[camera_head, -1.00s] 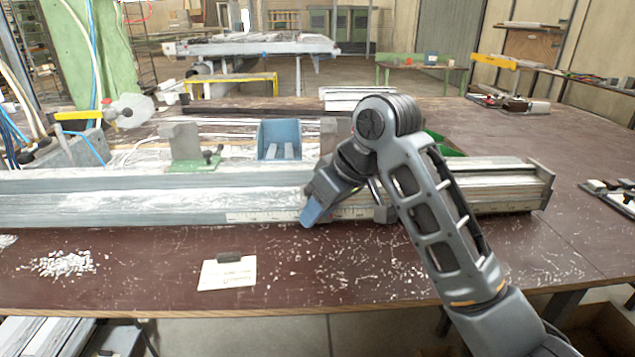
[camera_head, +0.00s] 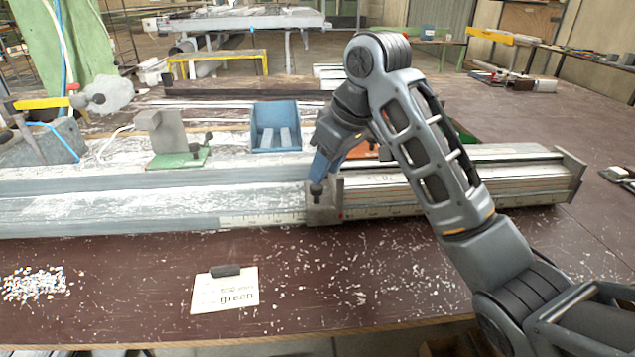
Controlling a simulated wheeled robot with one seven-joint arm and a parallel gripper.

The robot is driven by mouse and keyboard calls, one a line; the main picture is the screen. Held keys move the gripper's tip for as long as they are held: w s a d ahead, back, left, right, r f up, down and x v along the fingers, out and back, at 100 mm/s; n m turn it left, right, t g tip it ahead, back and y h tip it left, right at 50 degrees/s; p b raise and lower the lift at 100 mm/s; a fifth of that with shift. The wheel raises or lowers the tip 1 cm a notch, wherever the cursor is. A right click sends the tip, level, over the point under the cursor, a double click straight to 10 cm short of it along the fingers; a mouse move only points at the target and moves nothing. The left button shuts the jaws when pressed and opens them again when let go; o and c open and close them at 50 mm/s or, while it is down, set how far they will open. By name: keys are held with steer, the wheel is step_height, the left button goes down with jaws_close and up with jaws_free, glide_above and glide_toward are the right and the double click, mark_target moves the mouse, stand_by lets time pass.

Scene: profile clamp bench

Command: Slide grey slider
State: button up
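The grey slider (camera_head: 325,207) sits across the long pale metal rail (camera_head: 120,212), by the ruler strip (camera_head: 262,218) along its front. A small dark knob (camera_head: 317,190) stands at the slider's left side. My gripper (camera_head: 319,174) reaches down from the upper right, with its blue fingertip just above or at the knob. Only one blue finger shows clearly. I cannot tell whether it touches the knob or whether the fingers are apart. My forearm covers part of the rail right of the slider.
Behind the rail stand a green-based clamp block (camera_head: 180,157), a blue bin (camera_head: 276,128) and a partly hidden orange-red bin (camera_head: 362,150). A card reading "green" (camera_head: 226,292) lies in front. Shavings (camera_head: 35,284) lie at left. The front bench is mostly clear.

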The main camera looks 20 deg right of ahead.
mark_target(319, 187)
steer(key=x, duration=0.5)
jaws_close()
stand_by(0.3)
